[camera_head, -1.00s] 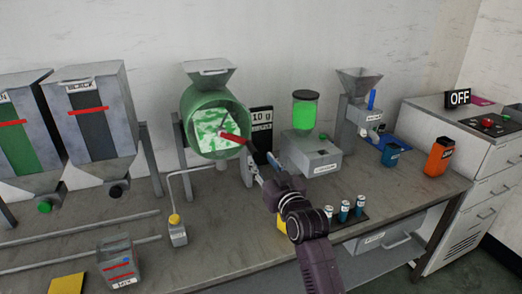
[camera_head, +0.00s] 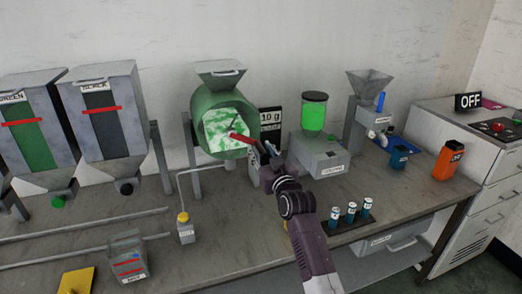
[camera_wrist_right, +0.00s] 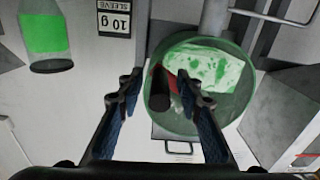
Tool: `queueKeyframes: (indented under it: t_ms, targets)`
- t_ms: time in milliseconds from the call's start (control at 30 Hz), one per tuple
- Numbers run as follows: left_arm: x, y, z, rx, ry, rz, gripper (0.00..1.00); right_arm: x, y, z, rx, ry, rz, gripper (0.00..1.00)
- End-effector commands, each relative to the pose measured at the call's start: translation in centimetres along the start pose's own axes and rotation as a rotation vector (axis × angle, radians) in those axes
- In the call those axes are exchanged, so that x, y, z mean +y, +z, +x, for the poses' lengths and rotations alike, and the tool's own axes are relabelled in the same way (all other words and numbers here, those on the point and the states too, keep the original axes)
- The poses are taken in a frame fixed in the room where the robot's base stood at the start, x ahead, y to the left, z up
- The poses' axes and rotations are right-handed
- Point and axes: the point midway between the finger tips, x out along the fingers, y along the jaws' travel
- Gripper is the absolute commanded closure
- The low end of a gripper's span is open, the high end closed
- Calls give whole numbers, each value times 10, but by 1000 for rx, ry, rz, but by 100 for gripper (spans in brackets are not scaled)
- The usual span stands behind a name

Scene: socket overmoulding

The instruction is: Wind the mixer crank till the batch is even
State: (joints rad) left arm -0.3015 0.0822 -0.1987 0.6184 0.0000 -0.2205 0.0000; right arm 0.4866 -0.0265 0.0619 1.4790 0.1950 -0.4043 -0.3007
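The green mixer drum (camera_head: 196,122) stands at the back of the bench, with its round window facing me. The batch (camera_head: 222,130) behind the window is patchy, white with green blotches. The red crank handle (camera_head: 241,138) sticks out to the right from the drum's front. My right gripper (camera_head: 262,152) is at the handle's outer end. In the right wrist view, my right gripper (camera_wrist_right: 165,92) is open, with the dark end of the crank handle (camera_wrist_right: 160,92) between its fingers and gaps visible on both sides. My left gripper is not in view.
Green and black hoppers (camera_head: 105,130) stand to the left. A "10 g" sign (camera_head: 270,120), a green-filled jar (camera_head: 313,115) on a grey unit and a metal funnel machine (camera_head: 368,90) are to the right. Several vials (camera_head: 351,212) stand near my right arm. A small bin (camera_head: 128,262) is at front left.

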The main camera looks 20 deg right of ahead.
Motion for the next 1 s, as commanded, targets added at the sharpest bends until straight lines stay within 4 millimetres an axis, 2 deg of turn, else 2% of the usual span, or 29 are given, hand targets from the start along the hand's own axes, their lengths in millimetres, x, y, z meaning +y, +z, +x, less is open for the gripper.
queueKeyframes:
  t_ms: [233,533,1000]
  targets:
    - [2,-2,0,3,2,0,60,0,0,0,1,0,0,68]
    - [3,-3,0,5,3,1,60,0,0,0,0,0,0,100]
    - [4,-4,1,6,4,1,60,4,2,0,0,1,17,100]
